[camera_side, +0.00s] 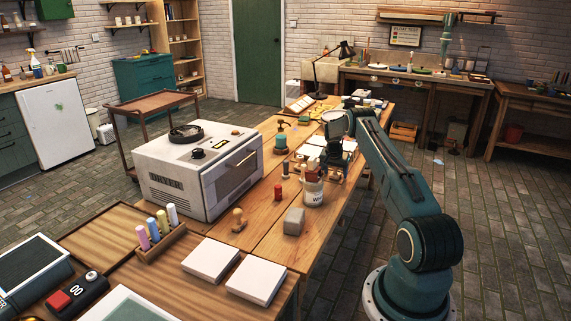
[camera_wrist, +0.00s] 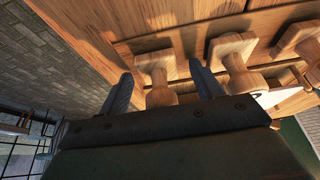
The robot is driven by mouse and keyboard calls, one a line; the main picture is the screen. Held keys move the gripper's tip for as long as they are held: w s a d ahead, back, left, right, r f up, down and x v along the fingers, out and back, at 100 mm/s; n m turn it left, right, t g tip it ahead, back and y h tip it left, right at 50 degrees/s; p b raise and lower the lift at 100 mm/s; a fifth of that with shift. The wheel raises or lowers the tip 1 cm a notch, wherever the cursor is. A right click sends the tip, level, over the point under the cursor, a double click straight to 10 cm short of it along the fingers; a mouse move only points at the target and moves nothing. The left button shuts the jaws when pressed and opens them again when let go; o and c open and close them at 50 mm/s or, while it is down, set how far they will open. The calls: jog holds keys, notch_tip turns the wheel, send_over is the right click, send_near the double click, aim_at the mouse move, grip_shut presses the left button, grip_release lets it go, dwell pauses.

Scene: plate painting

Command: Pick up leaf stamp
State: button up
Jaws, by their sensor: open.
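My gripper (camera_side: 336,150) is over the long wooden table, beyond the white pot. In the wrist view its two dark fingers (camera_wrist: 161,70) are apart, with a wooden stamp handle (camera_wrist: 156,66) showing between them. I cannot tell whether either finger touches it. More wooden stamp handles (camera_wrist: 231,60) (camera_wrist: 300,40) stand in a row to its right. The stamps' faces are hidden, so I cannot tell which one is the leaf stamp. In the side view my gripper and the pot partly hide this area.
The white pot (camera_side: 313,194) stands just in front of my gripper. A white dryer (camera_side: 177,178) stands to the left. A single wooden stamp (camera_side: 238,220), a grey block (camera_side: 294,221) and two white tiles (camera_side: 211,260) (camera_side: 256,281) are nearer the camera.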

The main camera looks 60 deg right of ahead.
jog(key=c, duration=1.1)
jog(key=shift+o, duration=0.2)
jog(key=shift+r, duration=0.1)
notch_tip(320, 180, up, 20)
dwell(0.4)
